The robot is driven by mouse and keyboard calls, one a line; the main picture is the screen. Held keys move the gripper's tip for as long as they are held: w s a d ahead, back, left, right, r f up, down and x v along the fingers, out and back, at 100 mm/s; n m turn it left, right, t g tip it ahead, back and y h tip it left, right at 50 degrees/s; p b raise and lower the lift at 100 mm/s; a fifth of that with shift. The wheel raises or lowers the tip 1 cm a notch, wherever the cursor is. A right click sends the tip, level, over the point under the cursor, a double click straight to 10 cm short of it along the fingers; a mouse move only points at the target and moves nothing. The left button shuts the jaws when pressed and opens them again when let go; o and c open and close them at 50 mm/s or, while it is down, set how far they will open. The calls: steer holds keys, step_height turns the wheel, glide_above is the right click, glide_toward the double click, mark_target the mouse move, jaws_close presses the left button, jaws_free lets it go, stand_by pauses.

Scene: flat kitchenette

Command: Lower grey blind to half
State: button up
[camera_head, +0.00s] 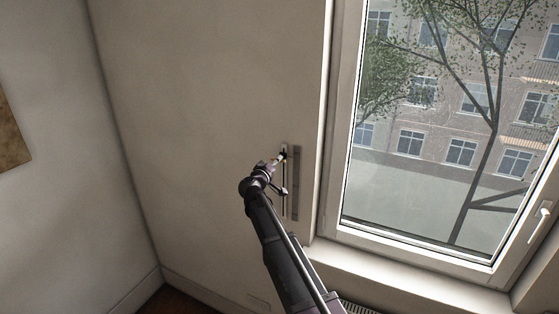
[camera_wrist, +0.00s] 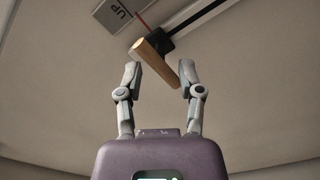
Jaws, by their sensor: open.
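A narrow vertical slider rail (camera_head: 285,200) is mounted on the wall left of the window. In the wrist view, a light wooden handle (camera_wrist: 153,60) sits on a dark block on that rail (camera_wrist: 208,18). A plate marked "UP" (camera_wrist: 114,14) is beside the rail's end. The handle is near the rail's top in the head view. My gripper (camera_head: 280,176) is at the upper part of the rail. In the wrist view, my gripper (camera_wrist: 160,74) is open, with its fingers spread on either side of the handle; contact cannot be told.
The window (camera_head: 425,120) with its light frame and handle (camera_head: 539,224) is on the right, with a sill (camera_head: 410,275) below it. A radiator grille (camera_head: 355,307) shows under the sill. The wall left of the rail is bare.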

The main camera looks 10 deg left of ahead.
steer(key=shift+x, duration=1.5)
jaws_close()
